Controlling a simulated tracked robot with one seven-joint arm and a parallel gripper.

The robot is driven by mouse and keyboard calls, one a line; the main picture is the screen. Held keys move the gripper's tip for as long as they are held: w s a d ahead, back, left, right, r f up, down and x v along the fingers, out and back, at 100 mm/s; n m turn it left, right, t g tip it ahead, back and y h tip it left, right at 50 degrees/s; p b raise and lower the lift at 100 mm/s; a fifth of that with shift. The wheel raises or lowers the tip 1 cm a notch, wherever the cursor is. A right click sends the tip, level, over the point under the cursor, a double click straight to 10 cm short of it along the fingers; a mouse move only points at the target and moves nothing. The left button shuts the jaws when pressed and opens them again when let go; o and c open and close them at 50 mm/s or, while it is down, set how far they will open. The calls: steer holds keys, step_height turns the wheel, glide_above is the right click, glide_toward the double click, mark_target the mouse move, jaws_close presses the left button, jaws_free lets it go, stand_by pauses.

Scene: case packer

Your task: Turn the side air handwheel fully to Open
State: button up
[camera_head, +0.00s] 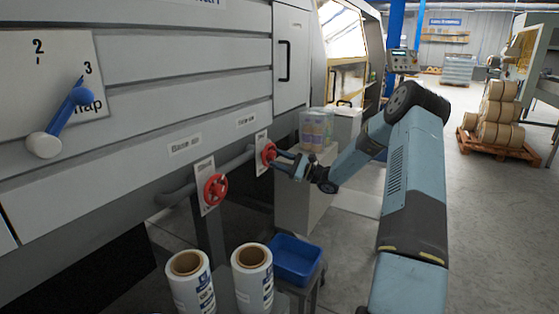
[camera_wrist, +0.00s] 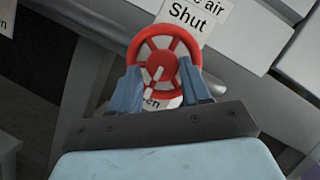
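The red handwheel with the "air" plate (camera_wrist: 165,43) fills the upper middle of the wrist view. It is the farther of two red wheels in the head view (camera_head: 268,152). Its plate reads "Shut" above the wheel and a partly hidden word ending in "en" below. A white line on the wheel runs from the hub down and slightly left, towards that lower word. My gripper (camera_wrist: 160,80) has its fingers apart, over the lower left and lower right of the rim. I cannot tell whether they touch it. The gripper also shows at the wheel in the head view (camera_head: 281,162).
A nearer red handwheel (camera_head: 215,189) sits on the pipe to the left. A blue lever (camera_head: 66,115) is on the upper left panel. Two film rolls (camera_head: 188,283) and a blue bin (camera_head: 296,258) stand below. A grey cabinet (camera_head: 303,203) stands beyond my gripper. Open floor lies right.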

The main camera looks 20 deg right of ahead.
steer(key=o, duration=0.4)
steer(key=shift+r, duration=0.1)
steer(key=shift+c, duration=0.2)
steer(key=shift+d, duration=0.1)
steer(key=v, duration=1.3)
steer(key=shift+s+d+f, duration=0.2)
steer(key=shift+d, duration=0.05)
